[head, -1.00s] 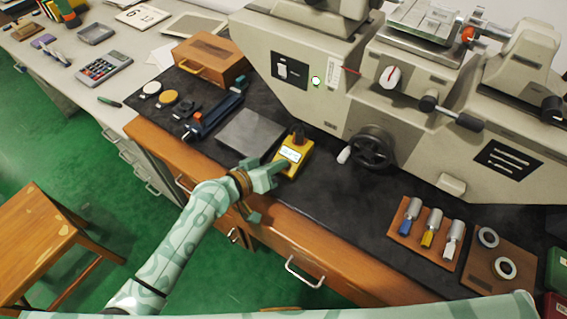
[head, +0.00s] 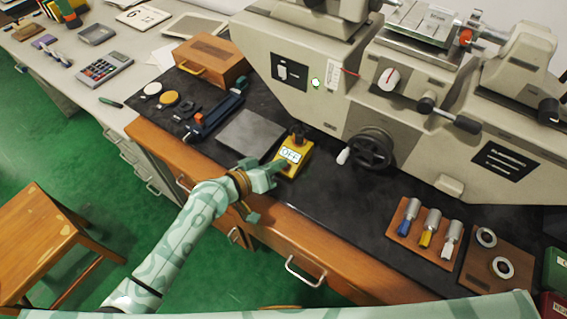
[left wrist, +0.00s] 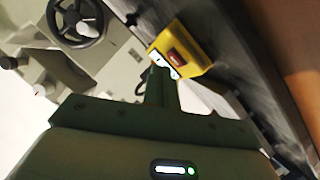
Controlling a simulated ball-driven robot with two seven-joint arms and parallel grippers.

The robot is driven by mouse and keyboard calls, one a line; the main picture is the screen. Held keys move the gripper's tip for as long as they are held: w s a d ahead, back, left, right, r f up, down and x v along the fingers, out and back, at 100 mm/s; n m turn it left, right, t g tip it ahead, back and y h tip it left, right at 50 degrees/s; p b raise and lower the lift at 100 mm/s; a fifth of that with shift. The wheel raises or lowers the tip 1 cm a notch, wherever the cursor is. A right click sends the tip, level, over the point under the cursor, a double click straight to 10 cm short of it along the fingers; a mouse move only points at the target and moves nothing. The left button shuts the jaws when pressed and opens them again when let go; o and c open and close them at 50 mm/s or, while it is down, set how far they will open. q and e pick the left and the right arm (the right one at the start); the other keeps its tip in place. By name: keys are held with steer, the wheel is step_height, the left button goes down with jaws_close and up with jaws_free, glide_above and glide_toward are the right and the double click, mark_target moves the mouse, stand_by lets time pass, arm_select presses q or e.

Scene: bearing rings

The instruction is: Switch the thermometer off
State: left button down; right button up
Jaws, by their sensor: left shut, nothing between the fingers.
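The yellow thermometer (head: 296,155) lies on the dark bench top in front of the large grey machine. Its white display reads OFF in the head view. The thermometer also shows in the left wrist view (left wrist: 198,52), with a reddish-brown patch on its face. My left gripper (head: 281,167) is shut and empty, its fingertips at the near left edge of the thermometer. In the left wrist view the shut fingers (left wrist: 160,76) reach up to the display and cover part of it. I cannot tell whether they touch. My right gripper is in neither view.
A grey plate (head: 250,134) lies just left of the thermometer. The machine's black handwheel (head: 370,149) stands to its right. A wooden rack (head: 428,232) with coloured-handled tools and a board with rings (head: 497,262) lie further right. The bench between is clear.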

arm_select(q)
step_height(320, 180, up, 5)
steer(key=s+a+p, duration=0.1)
steer(key=s+p, duration=0.1)
steer(key=p, duration=0.3)
steer(key=shift+a+r, duration=0.2)
steer(key=shift+a, duration=0.1)
steer(key=shift+s, duration=0.1)
stand_by(1.9)
